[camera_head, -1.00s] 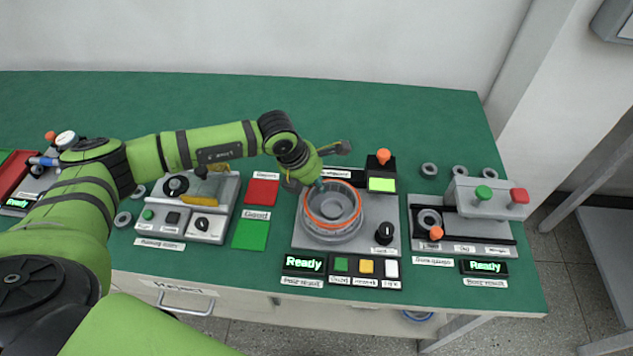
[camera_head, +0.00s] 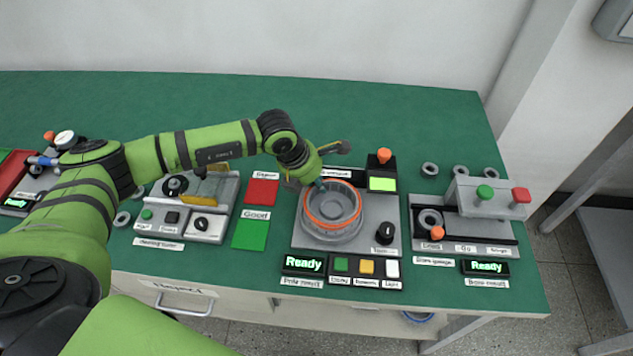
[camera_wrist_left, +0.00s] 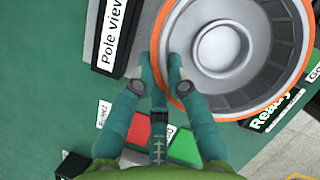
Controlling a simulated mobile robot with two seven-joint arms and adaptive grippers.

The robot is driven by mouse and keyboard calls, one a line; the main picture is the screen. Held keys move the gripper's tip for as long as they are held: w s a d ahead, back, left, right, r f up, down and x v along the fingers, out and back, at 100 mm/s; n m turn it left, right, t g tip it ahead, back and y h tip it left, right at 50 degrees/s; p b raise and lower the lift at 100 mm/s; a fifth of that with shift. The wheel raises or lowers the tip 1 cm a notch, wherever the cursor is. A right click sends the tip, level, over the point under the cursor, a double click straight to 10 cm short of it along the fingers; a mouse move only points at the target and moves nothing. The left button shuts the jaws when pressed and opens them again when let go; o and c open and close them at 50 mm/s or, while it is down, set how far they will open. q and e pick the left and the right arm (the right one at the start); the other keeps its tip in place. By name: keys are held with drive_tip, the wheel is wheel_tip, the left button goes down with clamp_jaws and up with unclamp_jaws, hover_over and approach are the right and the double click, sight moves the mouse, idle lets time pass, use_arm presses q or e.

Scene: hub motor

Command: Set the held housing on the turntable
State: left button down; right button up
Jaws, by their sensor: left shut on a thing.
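The housing (camera_head: 333,206) is a round grey bowl with an orange rim and a raised centre. It is over the turntable station's grey plate (camera_head: 378,222) in the head view; the turntable itself is hidden under it. I cannot tell whether the housing touches it. My left gripper (camera_head: 318,184) is shut on the housing's wall at its back left rim. In the left wrist view the two teal fingers (camera_wrist_left: 166,75) pinch the orange rim of the housing (camera_wrist_left: 262,55). My right gripper is not in view.
A station with a screen reading Ready (camera_head: 304,264) and several buttons stands in front of the plate. A black knob (camera_head: 384,231) and an orange-topped post (camera_head: 384,156) stand close right. Red (camera_head: 262,192) and green (camera_head: 251,235) pads lie left. A bore gauge station (camera_head: 463,228) is further right.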

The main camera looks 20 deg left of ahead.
use_arm(q)
drive_tip(key=shift+f+b, duration=0.45)
drive_tip(key=shift+b, duration=0.1)
idle(0.9)
drive_tip(key=c, duration=1.2)
unclamp_jaws()
drive_tip(key=o, duration=0.4)
drive_tip(key=shift+f, duration=0.15)
drive_tip(key=shift+r+p, duration=2.05)
drive_tip(key=shift+r, duration=1.55)
drive_tip(key=shift+s+f, duration=0.1)
